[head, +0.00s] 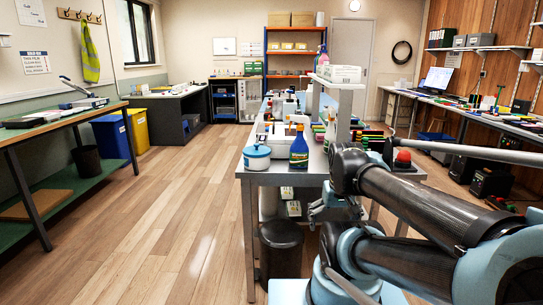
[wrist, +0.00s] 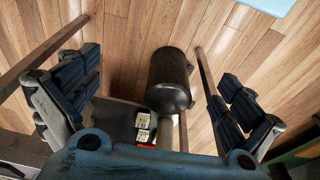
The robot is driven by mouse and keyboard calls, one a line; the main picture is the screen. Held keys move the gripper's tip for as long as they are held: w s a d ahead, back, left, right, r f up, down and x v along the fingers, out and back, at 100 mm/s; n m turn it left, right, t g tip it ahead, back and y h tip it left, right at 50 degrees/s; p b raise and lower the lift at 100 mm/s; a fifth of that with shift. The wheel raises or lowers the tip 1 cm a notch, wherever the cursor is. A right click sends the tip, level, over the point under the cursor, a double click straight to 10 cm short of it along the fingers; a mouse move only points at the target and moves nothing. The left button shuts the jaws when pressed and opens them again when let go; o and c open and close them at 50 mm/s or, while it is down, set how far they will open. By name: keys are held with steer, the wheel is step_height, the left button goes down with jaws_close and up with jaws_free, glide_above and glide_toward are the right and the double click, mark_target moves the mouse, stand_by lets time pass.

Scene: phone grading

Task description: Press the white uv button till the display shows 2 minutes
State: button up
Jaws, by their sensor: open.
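No white uv button and no display showing minutes can be made out in either view. The metal workbench (head: 312,178) stands ahead of me, crowded with small items. A white boxy item (head: 268,135) sits on it, too small to identify. My gripper (head: 322,208) hangs beside the front end of this bench, below its top. In the wrist view, my gripper (wrist: 160,88) has its dark finger pads spread wide apart, with nothing between them. It points down toward the wooden floor and a black bin.
The floor to the left is clear.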

steer(key=c, duration=1.1)
steer(key=shift+w, duration=0.1)
steer(key=c, duration=0.4)
steer(key=shift+w+f, duration=0.2)
steer(key=shift+w, duration=0.2)
steer(key=c, duration=0.5)
jaws_close()
